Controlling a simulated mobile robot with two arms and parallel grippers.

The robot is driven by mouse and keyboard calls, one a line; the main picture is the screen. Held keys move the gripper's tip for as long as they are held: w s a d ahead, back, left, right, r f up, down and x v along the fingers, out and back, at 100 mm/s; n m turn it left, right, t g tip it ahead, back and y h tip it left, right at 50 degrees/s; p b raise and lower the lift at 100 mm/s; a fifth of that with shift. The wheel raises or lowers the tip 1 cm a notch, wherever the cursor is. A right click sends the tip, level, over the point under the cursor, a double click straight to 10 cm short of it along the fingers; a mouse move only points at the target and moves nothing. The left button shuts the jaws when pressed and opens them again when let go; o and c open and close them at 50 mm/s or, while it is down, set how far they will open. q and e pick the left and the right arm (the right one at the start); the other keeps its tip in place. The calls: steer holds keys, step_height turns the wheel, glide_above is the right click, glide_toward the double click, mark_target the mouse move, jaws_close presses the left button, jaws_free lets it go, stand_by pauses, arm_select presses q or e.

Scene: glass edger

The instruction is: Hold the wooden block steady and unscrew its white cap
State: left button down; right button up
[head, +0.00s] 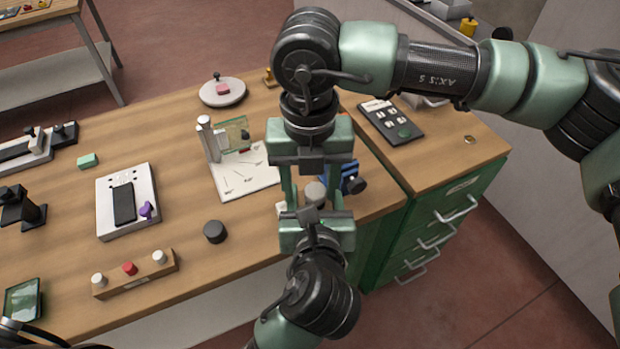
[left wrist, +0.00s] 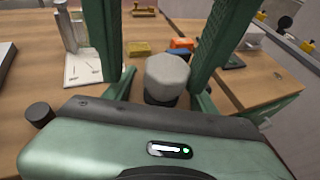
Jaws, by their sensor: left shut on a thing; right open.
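A pale grey-white faceted cap (left wrist: 167,75) stands upright on a dark-looking body (left wrist: 161,98) in the left wrist view. The cap (head: 315,192) also shows between my grippers in the head view. I cannot make out wood on the body, which is mostly hidden. My left gripper (head: 316,214) comes from the front, low, and is shut on the body under the cap; its grip is largely hidden. My right gripper (head: 313,200) points down from above, open, with one finger on each side of the cap. I cannot tell whether they touch it.
A blue clamp-like device (head: 352,180) with a black knob stands close at the right. A black puck (head: 214,232) and a wooden bar with white and red knobs (head: 135,281) lie to the left. A white sheet (head: 243,176) lies behind. The front-left worktop (head: 190,290) has bare room.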

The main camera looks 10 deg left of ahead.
steer(key=shift+a, duration=0.15)
jaws_close()
steer(key=shift+o, duration=0.4)
jaws_free()
steer(key=shift+s, duration=0.1)
